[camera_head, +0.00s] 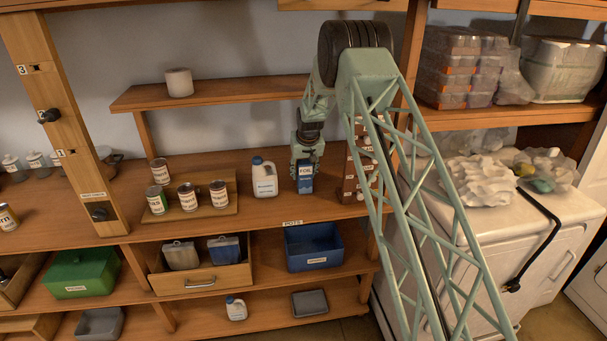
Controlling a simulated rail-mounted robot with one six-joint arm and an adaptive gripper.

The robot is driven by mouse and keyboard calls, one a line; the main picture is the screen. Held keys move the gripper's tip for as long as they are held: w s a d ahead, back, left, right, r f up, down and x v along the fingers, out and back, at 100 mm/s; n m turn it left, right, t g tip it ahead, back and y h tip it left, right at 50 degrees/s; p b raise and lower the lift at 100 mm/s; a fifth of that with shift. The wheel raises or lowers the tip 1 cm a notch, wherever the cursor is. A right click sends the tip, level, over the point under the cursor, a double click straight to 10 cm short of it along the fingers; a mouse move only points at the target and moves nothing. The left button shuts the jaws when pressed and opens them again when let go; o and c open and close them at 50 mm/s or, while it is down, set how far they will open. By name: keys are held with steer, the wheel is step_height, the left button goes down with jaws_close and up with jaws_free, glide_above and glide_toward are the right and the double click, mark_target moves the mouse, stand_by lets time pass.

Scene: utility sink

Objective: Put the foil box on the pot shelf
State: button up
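The foil box (305,181) is a small upright blue box with a white "FOIL" label. It is on or just above the wooden counter, between a white jug and a brown rack. My gripper (307,158) points down from above, with its fingers at the top of the box. The fingers are small and dark here, and I cannot tell whether they grip the box or only surround it. A "POTS" label (292,222) is on the counter's front edge, below the box. A blue bin (314,246) stands on the shelf under that label.
A white jug (264,178) stands close left of the box, and the brown rack (352,180) close right. Several cans stand further left around a wooden board (226,207). An upper shelf (225,95) holds a white roll (179,82). My arm hides part of the right side.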

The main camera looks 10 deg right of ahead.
mark_target(305, 162)
steer(key=shift+o, duration=1.4)
steer(key=shift+r, duration=0.15)
steer(key=shift+r, duration=0.15)
steer(key=shift+b+v, duration=0.4)
steer(key=shift+v, duration=5.4)
steer(key=shift+s, duration=0.15)
